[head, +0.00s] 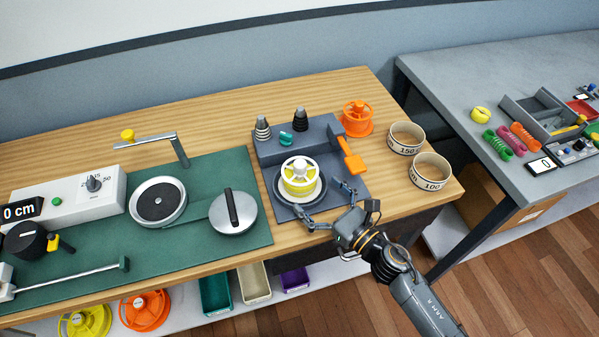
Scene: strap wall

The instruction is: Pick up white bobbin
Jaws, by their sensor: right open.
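A white bobbin (299,167) with a yellow band of winding sits upright on a round plate of the dark grey winder base (347,181) on the wooden bench. My right gripper (318,203) comes in from the lower right with its fingers spread, just in front of the bobbin and to its right. It is open and holds nothing. I cannot tell whether a finger touches the plate's edge. My left gripper is out of view.
An orange lever (351,158) and an orange spool (357,117) stand close behind on the right. Two labelled cups (430,171) stand at the bench's right end. A green mat (240,260) with a metal disc device lies to the left.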

